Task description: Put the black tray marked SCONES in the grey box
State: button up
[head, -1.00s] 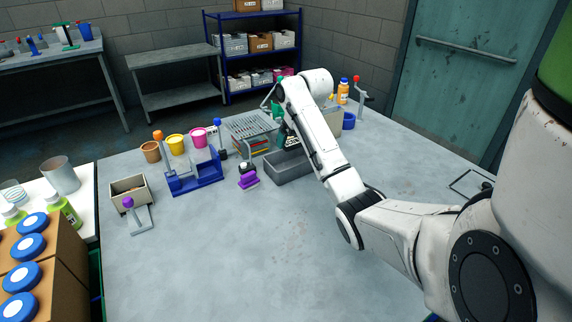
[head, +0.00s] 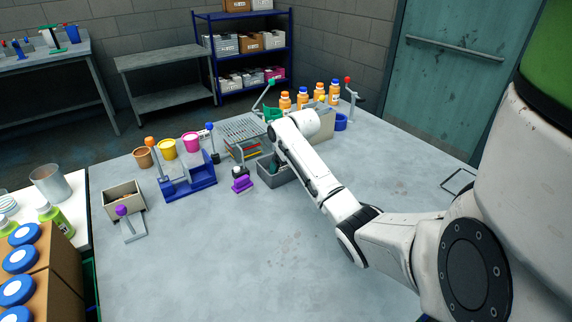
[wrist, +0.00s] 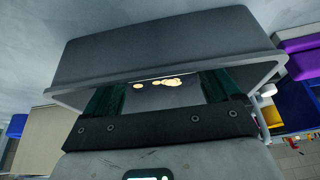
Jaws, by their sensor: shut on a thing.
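The grey box (head: 279,180) stands on the table at the middle, partly covered by my arm. In the wrist view its wall and rim (wrist: 165,45) fill the upper part. My gripper (wrist: 165,92) reaches past the rim into the box, with its dark green fingers apart. Between them is a dark thing, likely the black tray (wrist: 150,97), with small cream-yellow patches. Its SCONES mark cannot be read, and most of it is hidden. I cannot tell whether it touches the box floor. In the head view my gripper (head: 274,165) is low at the box and mostly hidden.
A wire rack (head: 245,130) stands close behind the box. A purple-based item (head: 242,182) is just left of it, and a blue stand (head: 190,180) farther left. Several orange bottles (head: 303,98) and a beige bin (head: 322,125) stand behind my arm. The front table is clear.

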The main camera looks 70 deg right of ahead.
jog(key=o, duration=0.8)
jog(key=shift+f, duration=0.1)
jog(key=v, duration=1.2)
jog(key=shift+b, duration=0.3)
jog(key=shift+a, duration=0.1)
